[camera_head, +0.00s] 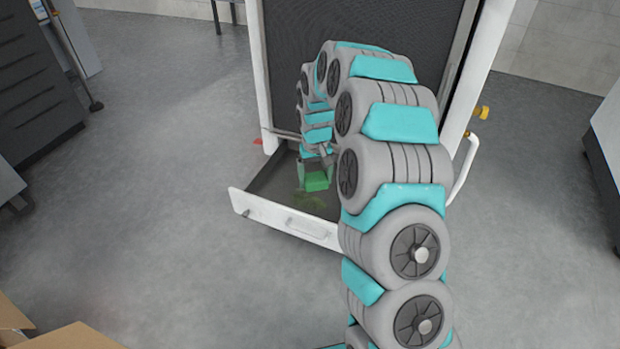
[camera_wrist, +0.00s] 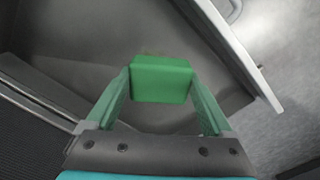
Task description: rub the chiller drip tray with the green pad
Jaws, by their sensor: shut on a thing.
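The green pad (camera_head: 316,181) is a small green block, held low over the chiller drip tray (camera_head: 262,212). The tray is a dark shallow drawer with a white front, pulled out at the base of the white-framed unit. A greenish smear (camera_head: 308,200) lies on the tray floor just in front of the pad. In the wrist view my gripper (camera_wrist: 162,85) is shut on the green pad (camera_wrist: 160,79), one finger on each side. The tray floor (camera_wrist: 110,40) shows beyond it. I cannot tell whether the pad touches the floor.
The white-framed unit with a dark mesh panel (camera_head: 350,25) stands behind the tray. A white handle (camera_head: 465,170) sticks out on its right. A cardboard box (camera_head: 50,335) is at bottom left. Dark cabinets (camera_head: 35,85) stand at left. The grey floor (camera_head: 150,200) left of the tray is clear.

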